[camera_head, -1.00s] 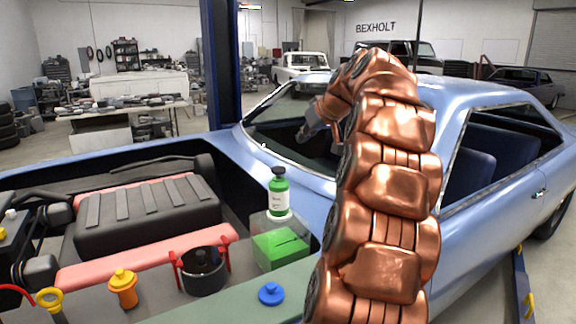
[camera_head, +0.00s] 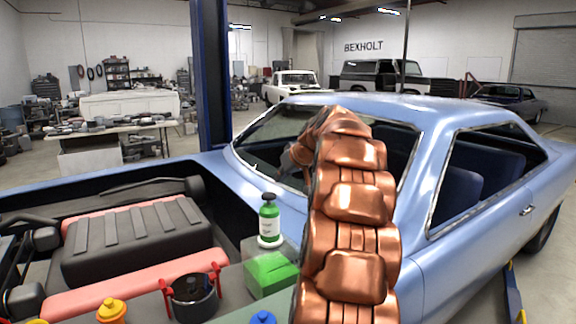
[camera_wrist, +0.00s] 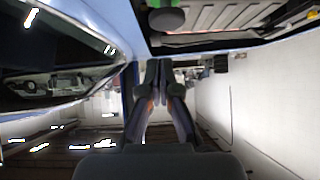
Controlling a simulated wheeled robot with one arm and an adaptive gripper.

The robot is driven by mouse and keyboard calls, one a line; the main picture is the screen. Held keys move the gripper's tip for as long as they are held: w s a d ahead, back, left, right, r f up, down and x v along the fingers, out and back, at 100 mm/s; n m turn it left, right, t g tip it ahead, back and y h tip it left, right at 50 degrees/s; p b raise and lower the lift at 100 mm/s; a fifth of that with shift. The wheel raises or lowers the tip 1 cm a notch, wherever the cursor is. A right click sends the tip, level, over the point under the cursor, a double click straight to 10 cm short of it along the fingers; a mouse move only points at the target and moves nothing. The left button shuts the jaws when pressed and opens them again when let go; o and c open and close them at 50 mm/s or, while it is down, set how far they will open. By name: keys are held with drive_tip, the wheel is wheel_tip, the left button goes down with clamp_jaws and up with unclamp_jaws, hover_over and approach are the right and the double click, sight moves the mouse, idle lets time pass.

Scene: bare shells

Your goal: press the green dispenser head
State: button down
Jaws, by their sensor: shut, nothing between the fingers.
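The dispenser is a green bottle (camera_head: 269,225) with a white label. It stands upright on a block with a green front, beside the engine bay. Its dark head (camera_head: 269,196) is on top. My gripper (camera_head: 289,160) is small and partly hidden by my copper arm in the head view, higher in the picture than the bottle and slightly right. In the wrist view my gripper (camera_wrist: 158,70) has its fingers together and empty, apart from the head.
The blue car (camera_head: 440,210) has its windshield and pillar behind my gripper. A black pot with red handles (camera_head: 193,293), a yellow cap (camera_head: 111,311) and a blue cap (camera_head: 263,318) sit in front of the bottle. The engine cover (camera_head: 130,240) is to the left.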

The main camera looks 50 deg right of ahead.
sight(273, 194)
drive_tip(key=shift+w+d+f+p, duration=0.1)
drive_tip(key=shift+w+f+p, duration=0.15)
drive_tip(key=shift+f, duration=0.6)
drive_tip(key=shift+w+a+f+p, duration=0.1)
drive_tip(key=shift+w+f+p, duration=0.1)
drive_tip(key=shift+f, duration=0.6)
drive_tip(key=shift+w+d+f+p, duration=0.1)
drive_tip(key=shift+w+f+p, duration=0.15)
drive_tip(key=shift+f, duration=0.6)
